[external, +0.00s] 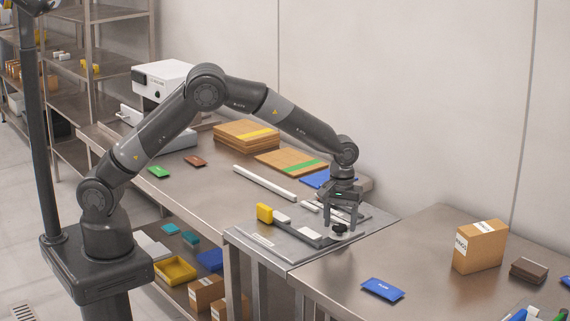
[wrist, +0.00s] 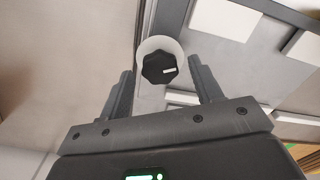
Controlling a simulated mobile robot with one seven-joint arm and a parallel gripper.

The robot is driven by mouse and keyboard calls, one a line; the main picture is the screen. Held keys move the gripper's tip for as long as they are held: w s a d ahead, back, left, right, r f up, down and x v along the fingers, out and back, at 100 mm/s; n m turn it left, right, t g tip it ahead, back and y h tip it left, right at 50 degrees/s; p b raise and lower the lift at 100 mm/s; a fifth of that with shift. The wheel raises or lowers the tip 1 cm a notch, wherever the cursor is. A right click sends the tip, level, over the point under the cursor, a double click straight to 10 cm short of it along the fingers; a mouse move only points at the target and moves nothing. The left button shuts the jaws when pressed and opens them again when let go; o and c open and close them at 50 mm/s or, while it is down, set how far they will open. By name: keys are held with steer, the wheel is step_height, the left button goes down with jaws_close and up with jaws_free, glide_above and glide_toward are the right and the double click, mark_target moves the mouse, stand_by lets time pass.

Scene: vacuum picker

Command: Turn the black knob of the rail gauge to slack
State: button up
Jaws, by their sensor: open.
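The black knob (wrist: 159,68) is a dark faceted disc with a small white mark on its right side. It sits on a round pale base (wrist: 160,45) in the wrist view. In the external view the knob (external: 339,228) is at the right end of a dark rail (external: 295,233) on a grey plate. My gripper (external: 342,222) points down over it. In the wrist view my open gripper (wrist: 160,82) has one finger on each side of the knob, with gaps showing. I cannot tell how far down the fingers reach. The words around the knob cannot be read.
A yellow block (external: 264,213) stands at the rail's left end. White pieces (external: 310,233) lie on the plate beside the rail. A blue packet (external: 383,289) and a cardboard box (external: 480,246) are on the right-hand table. Flat cartons (external: 246,133) lie behind my arm.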

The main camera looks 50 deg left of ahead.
mark_target(340, 225)
step_height(340, 225, up, 11)
stand_by(0.6)
steer(key=shift+a, duration=0.1)
stand_by(0.3)
